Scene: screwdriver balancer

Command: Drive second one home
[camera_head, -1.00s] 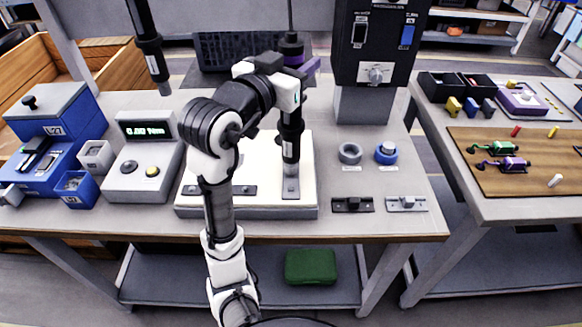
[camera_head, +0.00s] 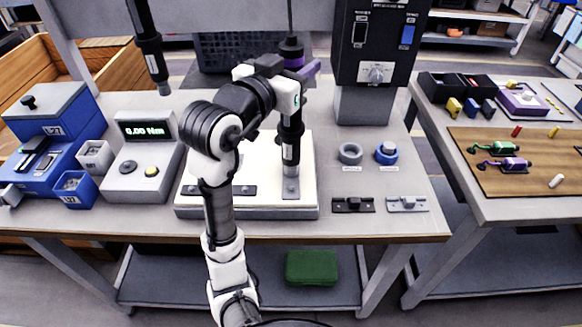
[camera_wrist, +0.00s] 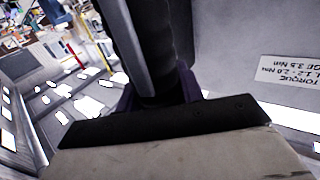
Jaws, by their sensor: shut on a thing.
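My gripper (camera_head: 298,72) is shut on the black hanging screwdriver (camera_head: 290,134), just below its upper end. The screwdriver hangs upright on a cable, and its lower end meets the right metal plate (camera_head: 291,193) on the white fixture board (camera_head: 253,205). The screw and the exact contact are too small to tell.
A torque display (camera_head: 146,131) reads 0.00 Nm at left. Blue screw bins (camera_head: 75,187) stand beside it. Two ring-like parts and two small brackets (camera_head: 353,205) lie right of the board. Another dark tool (camera_head: 148,50) hangs at upper left.

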